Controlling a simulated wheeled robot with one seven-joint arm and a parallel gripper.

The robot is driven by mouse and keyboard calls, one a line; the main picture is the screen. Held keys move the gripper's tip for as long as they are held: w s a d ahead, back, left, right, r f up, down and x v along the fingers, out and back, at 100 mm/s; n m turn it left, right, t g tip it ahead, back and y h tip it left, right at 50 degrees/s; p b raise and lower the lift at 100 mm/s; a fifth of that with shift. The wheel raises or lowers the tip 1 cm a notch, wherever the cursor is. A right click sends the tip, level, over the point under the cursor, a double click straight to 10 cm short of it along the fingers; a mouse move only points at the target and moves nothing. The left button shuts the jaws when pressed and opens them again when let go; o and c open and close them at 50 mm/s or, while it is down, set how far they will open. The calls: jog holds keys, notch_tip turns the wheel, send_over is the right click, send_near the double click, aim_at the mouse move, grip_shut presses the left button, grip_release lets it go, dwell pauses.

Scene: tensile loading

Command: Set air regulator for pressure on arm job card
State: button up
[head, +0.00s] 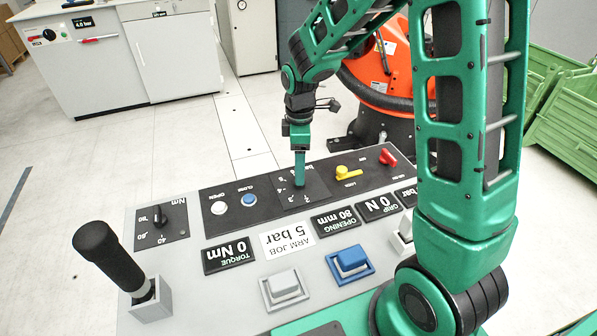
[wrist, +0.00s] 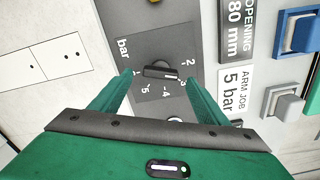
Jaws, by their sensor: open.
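The arm job card (head: 287,240) is a white plate on the console, upside down in the head view, reading ARM JOB 5 bar; it also shows in the wrist view (wrist: 236,90). The air regulator is a dark knob (wrist: 160,70) on a grey square plate marked bar, with numbers around it. A white mark on the knob's right end points near 2 to 3; the exact reading is unclear. My gripper (head: 299,184) points down at this dial. In the wrist view my gripper (wrist: 159,82) is open, one finger on each side of the knob, with contact unclear.
The console (head: 215,279) also carries a black lever (head: 110,256), a torque dial (head: 160,220), OPEN and CLOSE buttons, yellow (head: 347,172) and red (head: 387,157) handles, and grey and blue rocker switches. Green crates (head: 565,120) stand at right.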

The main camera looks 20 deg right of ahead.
jog(key=shift+f, duration=1.65)
jog(key=c, duration=1.1)
jog(key=shift+o, duration=0.3)
